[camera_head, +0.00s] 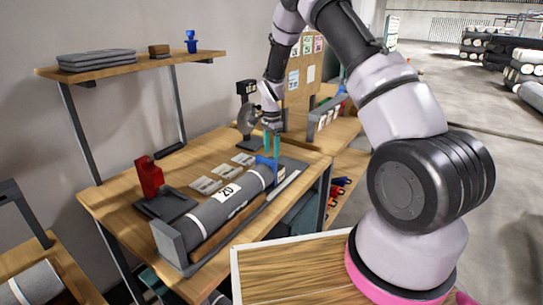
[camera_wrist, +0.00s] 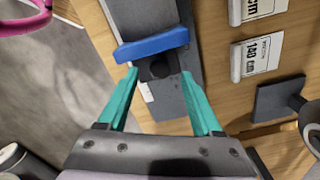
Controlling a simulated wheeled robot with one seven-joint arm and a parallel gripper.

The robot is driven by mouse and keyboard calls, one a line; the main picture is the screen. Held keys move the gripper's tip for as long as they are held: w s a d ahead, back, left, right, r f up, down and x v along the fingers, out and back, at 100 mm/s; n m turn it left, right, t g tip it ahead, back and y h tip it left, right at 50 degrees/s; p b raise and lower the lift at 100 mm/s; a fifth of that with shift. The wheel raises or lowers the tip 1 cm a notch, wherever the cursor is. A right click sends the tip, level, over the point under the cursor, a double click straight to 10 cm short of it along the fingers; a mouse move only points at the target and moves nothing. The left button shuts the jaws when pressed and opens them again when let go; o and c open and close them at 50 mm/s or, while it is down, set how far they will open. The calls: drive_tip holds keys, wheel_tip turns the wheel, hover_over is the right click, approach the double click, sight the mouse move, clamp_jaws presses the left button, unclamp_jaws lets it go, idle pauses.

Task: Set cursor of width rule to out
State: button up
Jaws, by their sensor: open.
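The blue cursor (camera_head: 265,161) is at the far end of the grey width rule, beside the grey roll (camera_head: 228,198) labelled 20. In the wrist view the cursor is a blue bar (camera_wrist: 150,45) across the grey rule (camera_wrist: 190,95), with a dark knob (camera_wrist: 157,69) on its near side. My gripper (camera_head: 271,142) is above the cursor, pointing down. In the wrist view its teal fingers (camera_wrist: 158,76) are open, one on each side of the knob. I cannot tell whether they touch it. No out mark is readable.
Several white label cards (camera_head: 224,171) lie on the workbench (camera_head: 120,208) left of the roll. A red device on a dark base (camera_head: 152,178) stands at the left. A dark stand (camera_head: 246,115) is behind my gripper. A shelf (camera_head: 130,66) hangs above.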

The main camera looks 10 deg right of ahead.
drive_tip(key=shift+f, duration=1.15)
clamp_jaws()
idle(0.6)
